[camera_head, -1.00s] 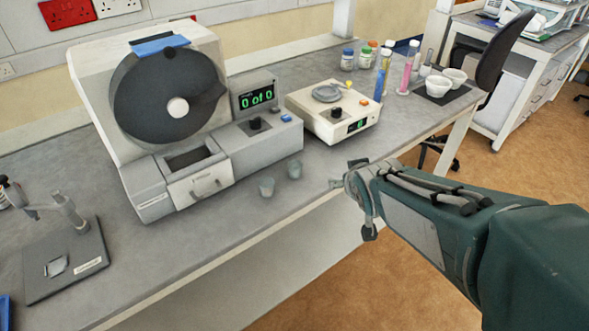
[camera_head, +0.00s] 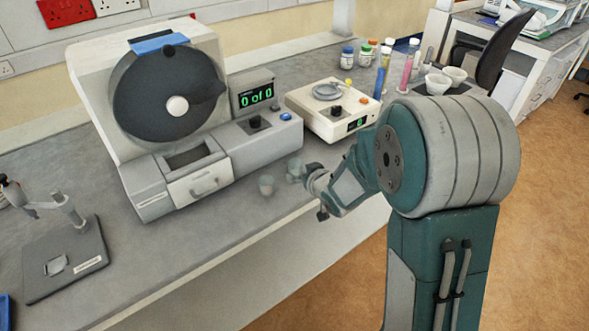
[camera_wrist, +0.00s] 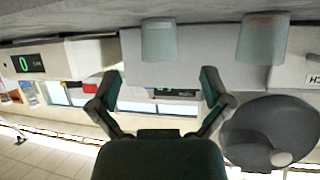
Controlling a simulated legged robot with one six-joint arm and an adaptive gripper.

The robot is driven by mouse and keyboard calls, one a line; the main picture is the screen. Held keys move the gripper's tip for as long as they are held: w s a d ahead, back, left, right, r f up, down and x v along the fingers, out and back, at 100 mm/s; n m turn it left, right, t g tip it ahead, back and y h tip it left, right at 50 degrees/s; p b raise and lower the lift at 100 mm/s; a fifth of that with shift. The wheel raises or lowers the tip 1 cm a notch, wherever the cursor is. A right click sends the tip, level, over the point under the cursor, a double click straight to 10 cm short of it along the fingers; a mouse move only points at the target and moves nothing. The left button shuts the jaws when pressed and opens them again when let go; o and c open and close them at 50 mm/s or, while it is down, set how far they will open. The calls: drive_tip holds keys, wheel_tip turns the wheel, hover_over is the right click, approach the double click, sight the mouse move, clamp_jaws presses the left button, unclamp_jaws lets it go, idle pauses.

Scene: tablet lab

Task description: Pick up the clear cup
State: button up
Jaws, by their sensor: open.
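Two small, translucent grey-blue cups stand on the bench in front of the tablet machine. One cup (camera_head: 266,185) is on the left and the other cup (camera_head: 295,168) is on the right, by my gripper (camera_head: 305,177). I cannot tell which one is the clear cup. The wrist view is upside down. There, the right-hand cup of the head view (camera_wrist: 158,41) lies in line with the gap between my open fingers (camera_wrist: 156,76), beyond the tips. The other cup (camera_wrist: 262,40) is off to the right of the fingers. My gripper is empty.
The tablet machine (camera_head: 150,65) with a drawer stands behind the cups. A balance (camera_head: 330,105) is to its right. Bottles, cylinders and white mortars (camera_head: 438,83) stand at the back right. A small stand (camera_head: 65,262) is at the left. The bench's front edge is close to my gripper.

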sight(298, 168)
drive_tip(key=x, duration=0.5)
drive_tip(key=shift+w+a, duration=0.2)
drive_tip(key=shift+w, duration=0.2)
drive_tip(key=c, duration=0.9)
